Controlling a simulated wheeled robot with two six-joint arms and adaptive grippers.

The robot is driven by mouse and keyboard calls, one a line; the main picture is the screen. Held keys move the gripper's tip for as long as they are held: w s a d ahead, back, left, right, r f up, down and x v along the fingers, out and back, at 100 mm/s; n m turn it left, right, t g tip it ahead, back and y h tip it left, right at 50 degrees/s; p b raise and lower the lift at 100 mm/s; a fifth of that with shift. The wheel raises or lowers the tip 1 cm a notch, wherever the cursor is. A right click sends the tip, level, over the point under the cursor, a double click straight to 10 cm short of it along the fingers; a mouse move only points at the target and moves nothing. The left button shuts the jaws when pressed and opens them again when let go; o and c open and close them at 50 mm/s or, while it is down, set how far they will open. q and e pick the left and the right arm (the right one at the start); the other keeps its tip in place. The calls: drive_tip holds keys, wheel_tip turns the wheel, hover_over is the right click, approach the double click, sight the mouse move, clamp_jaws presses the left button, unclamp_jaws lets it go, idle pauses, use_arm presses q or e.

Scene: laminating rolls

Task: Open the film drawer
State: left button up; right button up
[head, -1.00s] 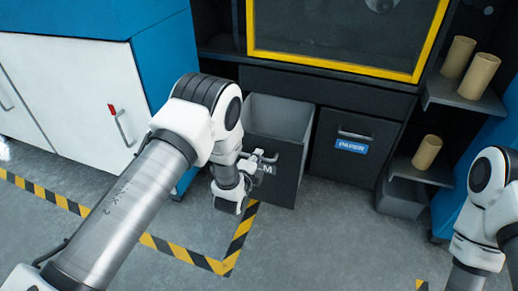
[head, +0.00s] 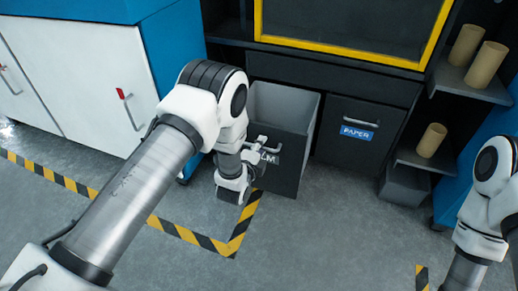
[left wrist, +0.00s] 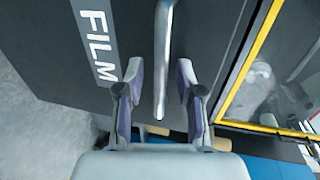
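The film drawer (head: 288,168) is a dark drawer with a light grey interior. It stands pulled out from the cabinet, its inside visible from above. Its front carries a "FILM" label, partly hidden by my left gripper in the head view and readable in the left wrist view (left wrist: 97,42). Its metal bar handle (left wrist: 162,60) lies between the fingers of my left gripper (left wrist: 160,95), which are apart with a gap on each side. In the head view my left gripper (head: 253,157) is at the drawer front. My right arm shows at the right edge; its gripper is out of view.
A closed paper drawer (head: 352,133) is right of the film drawer. Cardboard tubes (head: 466,44) stand on shelves at the right. A white cabinet (head: 85,85) with a blue top is at the left. Striped floor tape (head: 175,230) crosses open grey floor.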

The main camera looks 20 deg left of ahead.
use_arm(q)
drive_tip(key=v, duration=1.2)
drive_tip(key=shift+f, duration=0.15)
drive_tip(key=s+a+f+n+g+y, duration=0.1)
drive_tip(key=s+a+f+n+g, duration=0.25)
drive_tip(key=s+f, duration=0.3)
drive_tip(key=s+a+f+n+g, duration=0.2)
drive_tip(key=s+f+n+g, duration=0.2)
drive_tip(key=s+f, duration=0.25)
drive_tip(key=s+d+f+n+g, duration=0.1)
drive_tip(key=s+f+n+g, duration=0.2)
drive_tip(key=s+n+g, duration=0.8)
drive_tip(key=s+r+t+p, duration=0.1)
drive_tip(key=s+r+p, duration=0.1)
drive_tip(key=r+p, duration=1.7)
drive_tip(key=s+r+t+p, duration=0.2)
drive_tip(key=s+r+p, duration=0.1)
drive_tip(key=r+p, duration=1.6)
